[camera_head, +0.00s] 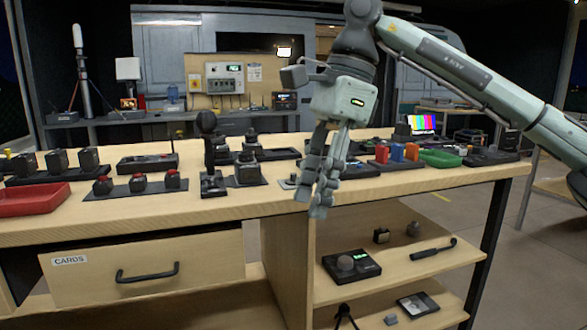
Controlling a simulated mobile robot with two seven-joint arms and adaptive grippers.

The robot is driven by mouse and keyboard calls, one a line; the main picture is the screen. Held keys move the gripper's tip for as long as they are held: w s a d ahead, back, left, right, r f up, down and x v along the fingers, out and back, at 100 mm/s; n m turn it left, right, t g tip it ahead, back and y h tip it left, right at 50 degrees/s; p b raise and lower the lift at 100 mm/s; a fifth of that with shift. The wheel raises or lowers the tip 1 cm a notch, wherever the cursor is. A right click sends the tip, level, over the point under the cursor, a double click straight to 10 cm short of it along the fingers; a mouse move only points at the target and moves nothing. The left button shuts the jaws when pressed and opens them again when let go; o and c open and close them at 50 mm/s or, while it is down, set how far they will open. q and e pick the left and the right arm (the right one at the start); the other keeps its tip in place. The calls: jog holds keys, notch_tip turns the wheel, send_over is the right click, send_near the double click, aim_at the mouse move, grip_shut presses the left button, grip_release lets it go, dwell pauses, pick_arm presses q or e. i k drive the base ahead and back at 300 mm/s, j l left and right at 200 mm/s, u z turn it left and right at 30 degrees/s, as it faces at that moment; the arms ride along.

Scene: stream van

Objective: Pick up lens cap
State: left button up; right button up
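My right gripper (312,203) hangs fingers-down over the front edge of the wooden bench (420,185), right of the middle of the picture. Its two fingers are seen obliquely, with their tips apart, and I see nothing held between them. I cannot pick out the lens cap for sure. A small dark piece with a light knob (289,183) lies on the bench just left of the fingers, too small to identify. The fingers hide part of the bench top. My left gripper is not in view.
A red tray (32,199) and several dark devices stand on the bench's left part. Red, orange and blue blocks (397,153) and a green tray (440,158) stand to the right. Below are a drawer (215,270) and open shelves (400,268) with small gear.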

aim_at(291, 181)
jog(key=i, duration=1.1)
